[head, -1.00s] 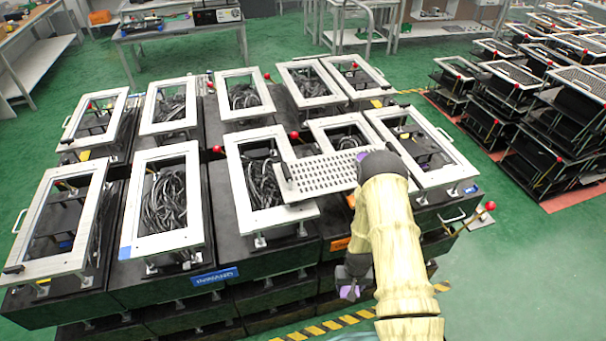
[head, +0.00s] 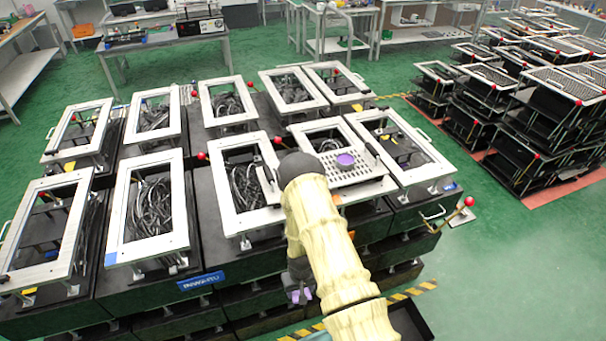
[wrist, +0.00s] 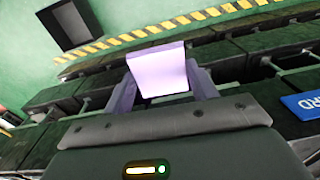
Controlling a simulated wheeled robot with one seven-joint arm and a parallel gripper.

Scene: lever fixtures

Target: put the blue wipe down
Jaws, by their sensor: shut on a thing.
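My gripper (wrist: 160,76) is shut on a pale lilac, square-faced piece, which looks to be the wipe (wrist: 158,72); its colour reads nearer lilac than blue. The piece sits between my two purple fingers in the wrist view. In the head view my gripper (head: 301,295) hangs low, in front of the near row of black fixtures. The wipe cannot be made out there.
An open black box (head: 412,324) stands on the green floor at the lower right; it also shows in the wrist view (wrist: 72,25). Yellow-black tape (head: 412,291) runs along the floor beside the stacked fixtures (head: 148,210). Open floor (head: 530,270) lies to the right.

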